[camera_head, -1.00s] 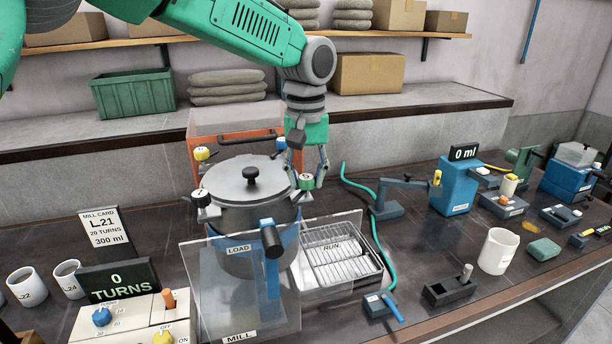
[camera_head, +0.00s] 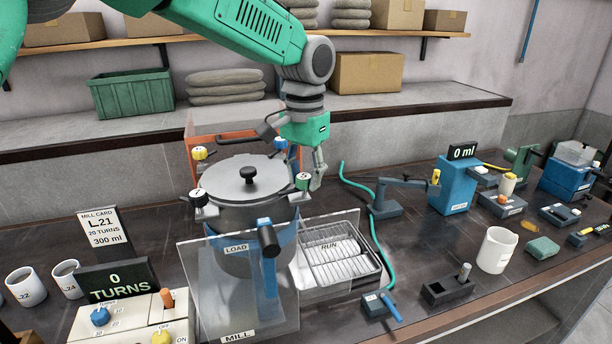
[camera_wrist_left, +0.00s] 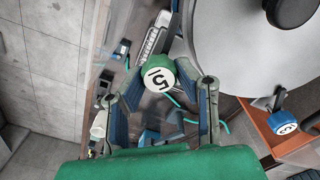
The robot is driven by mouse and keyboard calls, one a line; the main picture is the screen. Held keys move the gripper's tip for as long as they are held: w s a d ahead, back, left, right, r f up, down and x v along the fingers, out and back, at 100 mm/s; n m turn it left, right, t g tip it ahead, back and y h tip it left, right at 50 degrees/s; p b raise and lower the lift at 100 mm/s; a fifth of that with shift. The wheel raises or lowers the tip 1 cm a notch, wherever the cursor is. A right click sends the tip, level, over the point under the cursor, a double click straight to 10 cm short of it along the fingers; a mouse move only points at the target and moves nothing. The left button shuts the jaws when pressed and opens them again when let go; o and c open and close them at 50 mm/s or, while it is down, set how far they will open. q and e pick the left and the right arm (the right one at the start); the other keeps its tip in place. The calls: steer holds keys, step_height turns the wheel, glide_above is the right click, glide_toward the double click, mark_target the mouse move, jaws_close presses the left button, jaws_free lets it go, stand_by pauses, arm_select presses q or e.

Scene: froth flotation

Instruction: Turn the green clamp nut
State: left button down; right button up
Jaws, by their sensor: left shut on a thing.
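The green clamp nut (camera_head: 303,182) sits at the right edge of the mill's grey round lid (camera_head: 232,180). In the left wrist view the nut (camera_wrist_left: 158,76) shows a white face with a dark numeral that looks like 5. My left gripper (camera_head: 311,178) comes down on it from above and is shut on it, one finger on each side in the wrist view. The finger on the far side is partly hidden in the head view. My right gripper is in neither view.
A clear guard (camera_head: 205,290) stands in front of the mill. The turns display (camera_head: 118,282) reads 0. A rod tray (camera_head: 340,262) lies right of the mill.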

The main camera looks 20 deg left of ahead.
mark_target(304, 176)
arm_select(q)
steer(key=m, duration=0.5)
steer(key=shift+r+m, duration=0.15)
steer(key=shift+m, duration=2.35)
steer(key=shift+w+r, duration=0.1)
steer(key=shift+r, duration=0.05)
steer(key=c, duration=1.2)
jaws_free()
steer(key=shift+a, duration=0.1)
steer(key=shift+f, duration=0.2)
step_height(304, 176, up, 12)
